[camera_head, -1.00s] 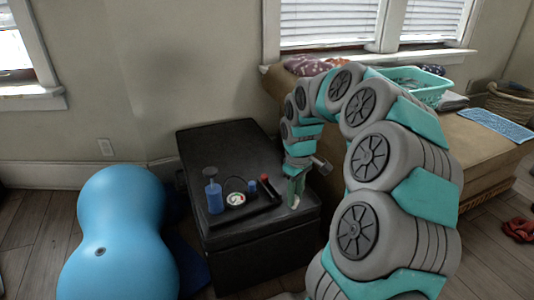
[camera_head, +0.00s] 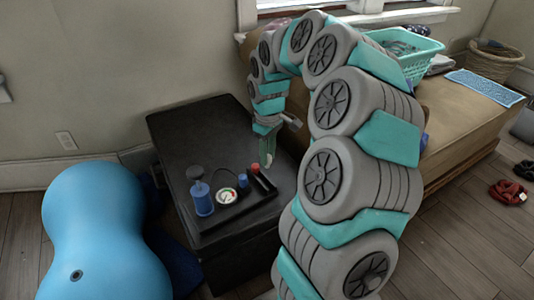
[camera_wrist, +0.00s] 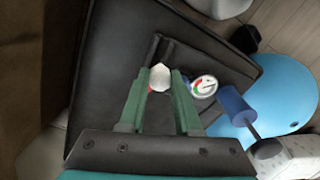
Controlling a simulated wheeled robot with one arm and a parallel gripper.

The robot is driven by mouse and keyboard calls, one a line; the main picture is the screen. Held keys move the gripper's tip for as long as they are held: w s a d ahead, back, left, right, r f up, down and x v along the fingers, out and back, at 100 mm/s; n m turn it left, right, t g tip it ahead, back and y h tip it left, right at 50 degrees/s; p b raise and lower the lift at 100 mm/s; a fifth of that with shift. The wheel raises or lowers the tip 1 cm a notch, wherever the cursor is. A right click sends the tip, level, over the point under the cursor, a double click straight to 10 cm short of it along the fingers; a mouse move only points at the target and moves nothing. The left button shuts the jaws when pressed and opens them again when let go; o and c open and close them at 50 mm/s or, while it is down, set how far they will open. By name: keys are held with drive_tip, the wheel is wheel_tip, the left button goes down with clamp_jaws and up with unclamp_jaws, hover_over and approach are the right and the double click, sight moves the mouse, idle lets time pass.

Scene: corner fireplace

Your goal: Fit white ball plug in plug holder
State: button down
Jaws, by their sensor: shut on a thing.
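My gripper (camera_head: 266,160) points down over the black box, beside the red-ended dark bar in the head view. In the wrist view its green fingers (camera_wrist: 160,78) are shut on the white ball plug (camera_wrist: 160,75), which sits between the fingertips. A bit of red shows just behind the plug. The dark bar-shaped part (camera_wrist: 154,46) on the tray may be the plug holder, but I cannot tell for sure. The head view shows this bar (camera_head: 264,184) at the tray's right end. I cannot tell whether the plug touches anything.
The black tray (camera_head: 230,222) on the black box (camera_head: 185,130) holds a blue pump (camera_head: 202,198), a round gauge (camera_head: 227,196) and a small blue piece (camera_head: 243,181). A blue peanut ball (camera_head: 100,230) lies left. A bench (camera_head: 455,130) with a turquoise basket (camera_head: 405,55) stands right.

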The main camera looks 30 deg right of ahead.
drive_tip(key=shift+f, duration=0.15)
drive_tip(key=shift+f+b, duration=1.2)
drive_tip(key=shift+f, duration=1.85)
drive_tip(key=shift+f+b, duration=0.55)
drive_tip(key=shift+f, duration=0.85)
drive_tip(key=c, duration=0.5)
unclamp_jaws()
